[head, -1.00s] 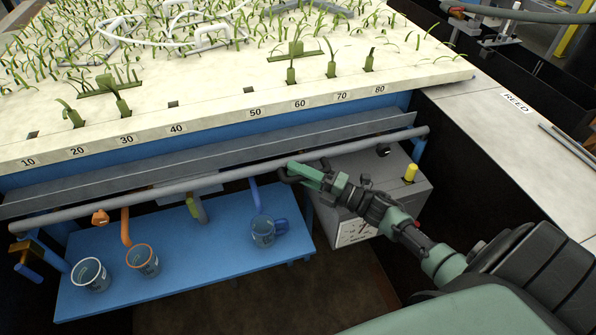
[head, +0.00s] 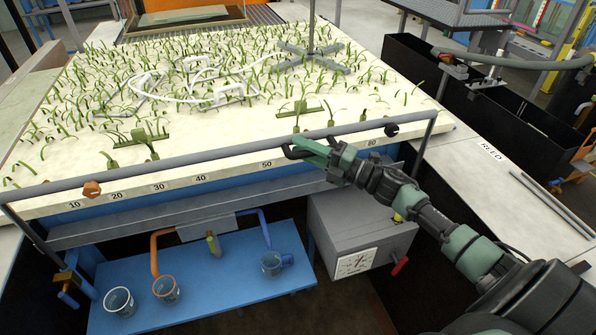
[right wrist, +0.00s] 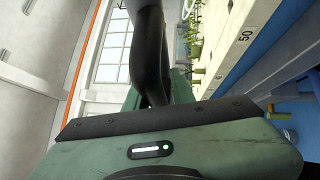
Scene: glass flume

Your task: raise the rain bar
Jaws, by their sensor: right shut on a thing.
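The rain bar (head: 225,151) is a long grey tube along the front of the planted bed. It shows across the front edge of the bed, and its ends are on side arms, the right one at the corner (head: 428,140). My left gripper is not in view.
The pale bed (head: 230,120) holds many green plants and white hose loops. Below are a blue shelf (head: 215,285) with several cups and a grey box (head: 360,225) with a red handle. A grey ledge (head: 480,160) lies right.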

